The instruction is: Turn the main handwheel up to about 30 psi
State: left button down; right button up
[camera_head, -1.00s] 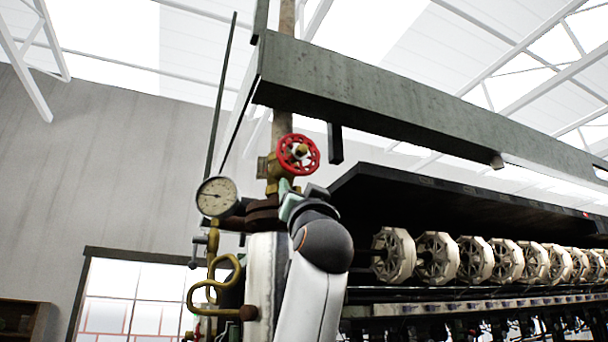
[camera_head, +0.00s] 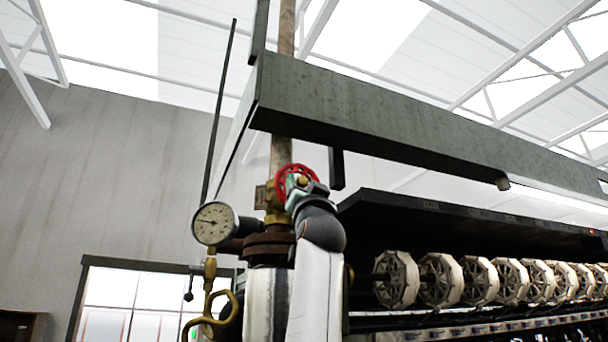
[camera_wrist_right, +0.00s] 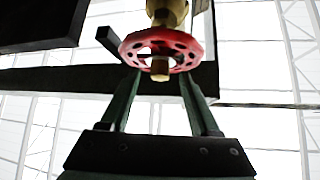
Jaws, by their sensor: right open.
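The red main handwheel (camera_head: 281,178) sits on a brass valve (camera_head: 268,196) on the vertical pipe. My right gripper (camera_head: 297,188) is raised in front of it and hides part of the wheel. In the right wrist view, the handwheel (camera_wrist_right: 192,46) lies at the tips of the two open fingers of my right gripper (camera_wrist_right: 160,80), one finger on each side of its hub. I cannot tell whether they touch the rim. The round pressure gauge (camera_head: 213,224) is left of the pipe, its needle pointing left and slightly up; its numbers are too small to read. My left gripper is out of view.
A green-grey beam (camera_head: 390,115) runs above the wheel, with a short dark post (camera_head: 337,168) hanging close to its right. A curved brass pipe (camera_head: 210,318) is below the gauge. A row of pale reels (camera_head: 440,279) fills the right side.

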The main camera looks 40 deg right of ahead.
jog(key=shift+w+d+r, duration=0.15)
jog(key=shift+w+r, duration=0.05)
jog(key=shift+c, duration=0.2)
grip_shut()
dwell(0.4)
